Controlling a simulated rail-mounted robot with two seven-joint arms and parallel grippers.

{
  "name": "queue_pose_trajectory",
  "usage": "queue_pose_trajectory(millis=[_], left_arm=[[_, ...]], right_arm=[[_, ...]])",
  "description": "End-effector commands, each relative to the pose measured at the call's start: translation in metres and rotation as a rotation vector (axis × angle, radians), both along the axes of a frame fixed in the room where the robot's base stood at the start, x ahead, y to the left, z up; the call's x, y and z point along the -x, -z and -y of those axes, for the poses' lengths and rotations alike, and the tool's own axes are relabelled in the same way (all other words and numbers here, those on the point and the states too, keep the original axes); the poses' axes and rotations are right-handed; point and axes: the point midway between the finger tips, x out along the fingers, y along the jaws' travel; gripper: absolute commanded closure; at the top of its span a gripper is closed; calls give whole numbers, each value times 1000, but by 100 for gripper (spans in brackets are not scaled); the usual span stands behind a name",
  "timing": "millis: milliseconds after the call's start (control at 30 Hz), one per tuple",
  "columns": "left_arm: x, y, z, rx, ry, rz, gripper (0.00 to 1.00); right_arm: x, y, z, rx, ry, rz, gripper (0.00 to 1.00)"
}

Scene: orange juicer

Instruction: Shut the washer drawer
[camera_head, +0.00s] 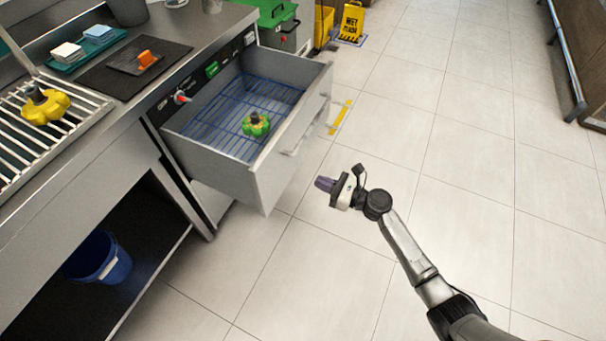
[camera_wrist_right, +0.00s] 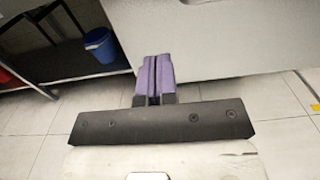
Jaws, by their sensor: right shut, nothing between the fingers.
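The washer drawer (camera_head: 262,183) is a grey metal drawer pulled well out from under the counter in the head view. A blue wire rack (camera_head: 215,120) lines it, and a green pepper-shaped item (camera_head: 256,125) sits on the rack. My right gripper (camera_head: 322,184) has purple fingers and is in front of the drawer's front panel, to its right, with a visible gap in the head view. In the right wrist view its fingers (camera_wrist_right: 153,80) are shut together and empty, with the grey drawer front (camera_wrist_right: 215,40) ahead. My left gripper is out of view.
A steel counter (camera_head: 140,90) holds a yellow pepper-shaped item (camera_head: 45,105) on a slatted rack. A blue bucket (camera_head: 97,257) stands on the shelf below. A yellow wet-floor sign (camera_head: 351,22) stands at the back. The tiled floor to the right is clear.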

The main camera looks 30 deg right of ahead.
Motion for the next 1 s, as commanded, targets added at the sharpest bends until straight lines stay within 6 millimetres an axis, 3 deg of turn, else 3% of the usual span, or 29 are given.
queue_pose_trajectory(millis=[600,1000], left_arm=[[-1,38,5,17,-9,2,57],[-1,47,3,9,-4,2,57]], right_arm=[[-83,2,-66,3,-3,5,100],[-102,0,-82,3,-3,2,100]])
